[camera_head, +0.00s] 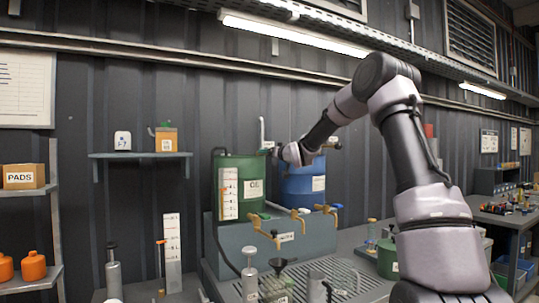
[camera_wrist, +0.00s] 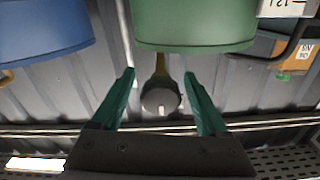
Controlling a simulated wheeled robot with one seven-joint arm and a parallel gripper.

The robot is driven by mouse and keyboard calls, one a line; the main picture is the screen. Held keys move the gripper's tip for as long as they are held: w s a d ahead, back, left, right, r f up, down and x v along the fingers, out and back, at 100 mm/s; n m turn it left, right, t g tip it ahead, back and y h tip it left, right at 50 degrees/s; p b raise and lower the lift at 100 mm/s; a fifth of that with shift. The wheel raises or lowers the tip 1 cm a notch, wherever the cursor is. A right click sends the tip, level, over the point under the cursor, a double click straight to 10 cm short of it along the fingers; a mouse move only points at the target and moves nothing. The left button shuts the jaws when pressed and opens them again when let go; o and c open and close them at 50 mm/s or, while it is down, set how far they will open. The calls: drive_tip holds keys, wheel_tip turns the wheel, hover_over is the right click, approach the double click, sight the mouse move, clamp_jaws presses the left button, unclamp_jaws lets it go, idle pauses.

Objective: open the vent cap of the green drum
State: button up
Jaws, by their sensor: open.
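The green drum (camera_head: 252,172) stands on a grey stand left of the blue drum in the head view. In the wrist view, which appears upside down, the green drum (camera_wrist: 195,20) fills the top middle. A dark grey round cap (camera_wrist: 160,98) with a pale mark sits on a yellowish stem by the drum's rim; it looks like the vent cap. My gripper (camera_wrist: 165,78) is open, its teal fingers on either side of the cap with gaps visible. In the head view my gripper (camera_head: 269,151) is at the drum's top right edge, and the cap cannot be made out there.
The blue drum (camera_head: 303,182) stands close on the right, partly behind my arm. Brass taps (camera_head: 266,221) jut out below the drums. A grey wall shelf (camera_head: 140,155) with small containers is at the left. The dark ribbed wall is close behind.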

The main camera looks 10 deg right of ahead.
drive_tip(key=shift+w+a, duration=0.1)
drive_tip(key=shift+w, duration=0.05)
drive_tip(key=shift+c, duration=0.4)
clamp_jaws()
